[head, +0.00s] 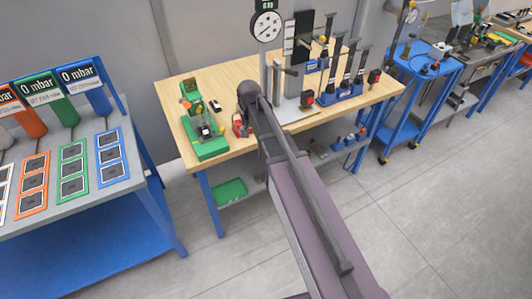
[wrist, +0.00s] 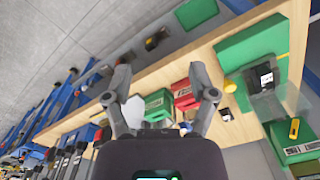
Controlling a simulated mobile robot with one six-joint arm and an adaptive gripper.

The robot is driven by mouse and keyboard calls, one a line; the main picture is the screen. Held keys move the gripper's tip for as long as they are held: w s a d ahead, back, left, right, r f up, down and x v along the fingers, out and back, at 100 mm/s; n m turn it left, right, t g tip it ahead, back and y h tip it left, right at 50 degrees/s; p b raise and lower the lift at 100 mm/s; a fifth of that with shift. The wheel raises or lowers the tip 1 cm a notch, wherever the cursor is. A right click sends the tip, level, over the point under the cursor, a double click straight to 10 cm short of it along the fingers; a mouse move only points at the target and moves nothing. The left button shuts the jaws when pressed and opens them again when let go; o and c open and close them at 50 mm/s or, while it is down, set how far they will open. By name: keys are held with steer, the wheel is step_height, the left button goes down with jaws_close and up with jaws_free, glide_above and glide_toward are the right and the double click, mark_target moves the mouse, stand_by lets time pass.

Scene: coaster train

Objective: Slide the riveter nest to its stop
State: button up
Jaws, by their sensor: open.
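The riveter stands on the wooden bench at left in the head view, with a green base (head: 212,151) in front and a green upright body (head: 189,88) behind. What looks like its nest, a dark block with a small pale part (head: 204,130), sits on the base. In the wrist view the base (wrist: 250,45), dark nest (wrist: 264,88) and green body with a yellow piece (wrist: 296,138) lie to the right of my gripper (wrist: 160,78). My gripper is open, its fingers apart from the nest. The nest's stop is not clear.
Red (wrist: 184,95) and green (wrist: 158,104) boxes show between and beyond my fingers. A small yellow-and-black object (wrist: 227,87) lies between gripper and riveter. A dial gauge stand (head: 266,25) and several blue-based tools (head: 340,92) stand right on the bench (head: 172,98).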

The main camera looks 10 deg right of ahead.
steer(key=s+d+f+n+b, duration=0.1)
steer(key=s+d, duration=0.2)
steer(key=s, duration=0.4)
steer(key=shift+s+d+f+n, duration=0.2)
steer(key=shift+d+f+n, duration=0.1)
steer(key=shift+d+f, duration=0.1)
steer(key=s+d+f+n+b, duration=0.1)
steer(key=s+d+f+b, duration=0.1)
steer(key=s, duration=0.6)
steer(key=shift+s+d+n, duration=0.25)
steer(key=shift+d+n, duration=0.05)
steer(key=shift+d, duration=0.4)
